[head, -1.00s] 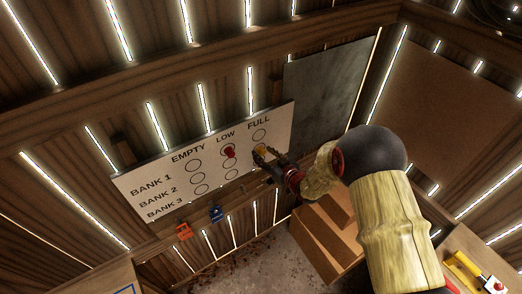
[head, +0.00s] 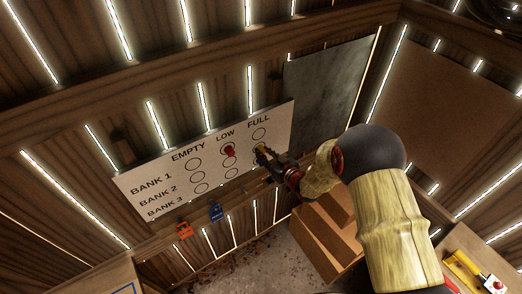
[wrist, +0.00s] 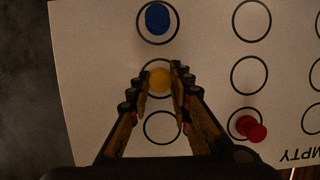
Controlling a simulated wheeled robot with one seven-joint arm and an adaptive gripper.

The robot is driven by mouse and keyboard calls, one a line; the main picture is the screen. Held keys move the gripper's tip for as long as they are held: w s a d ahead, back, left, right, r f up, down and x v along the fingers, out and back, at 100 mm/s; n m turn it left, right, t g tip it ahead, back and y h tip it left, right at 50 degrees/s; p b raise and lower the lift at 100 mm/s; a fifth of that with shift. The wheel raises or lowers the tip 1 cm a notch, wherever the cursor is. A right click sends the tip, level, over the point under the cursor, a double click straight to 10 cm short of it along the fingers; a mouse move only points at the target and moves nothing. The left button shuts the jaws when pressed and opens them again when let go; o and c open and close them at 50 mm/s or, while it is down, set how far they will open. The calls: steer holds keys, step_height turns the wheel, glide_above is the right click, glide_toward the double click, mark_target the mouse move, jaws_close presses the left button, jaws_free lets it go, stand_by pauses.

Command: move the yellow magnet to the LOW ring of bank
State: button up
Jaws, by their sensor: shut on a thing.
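The yellow magnet (wrist: 160,79) sits between my fingertips at the middle ring of the FULL column, the BANK 2 row. It also shows in the head view (head: 260,149). My gripper (wrist: 161,86) is shut on it; it also shows in the head view (head: 266,154). I cannot tell whether the magnet touches the board. The white board (head: 158,182) has rings in EMPTY, LOW and FULL columns. The LOW ring of BANK 2 (wrist: 250,75) is empty, to the right of my gripper in the wrist view.
A red magnet (wrist: 252,128) is at the BANK 1 LOW ring. A blue magnet (wrist: 157,18) is at the BANK 3 FULL ring. Orange (head: 183,230) and blue (head: 215,212) items hang below the board. A grey panel (head: 325,88) is to its right.

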steer(key=shift+w+r, duration=0.1)
steer(key=shift+r, duration=0.1)
step_height(320, 180, up, 7)
steer(key=shift+f+b, duration=0.15)
steer(key=shift+b, duration=0.45)
steer(key=s+d, duration=0.3)
steer(key=s, duration=0.2)
steer(key=s+d+b, duration=0.1)
steer(key=s+d, duration=0.3)
steer(key=s, duration=0.2)
steer(key=s+d, duration=0.4)
steer(key=s, duration=0.1)
steer(key=shift+s+d+b, duration=0.1)
steer(key=shift+s+b, duration=0.25)
steer(key=shift+b, duration=0.05)
jaws_close()
steer(key=s+a+f+b, duration=0.6)
steer(key=s+a+b, duration=0.1)
steer(key=a, duration=0.4)
steer(key=shift+s+a+f+b, duration=0.15)
steer(key=shift+s+f+b, duration=0.1)
steer(key=shift+f+b, duration=0.25)
steer(key=shift+w+r, duration=0.1)
stand_by(0.5)
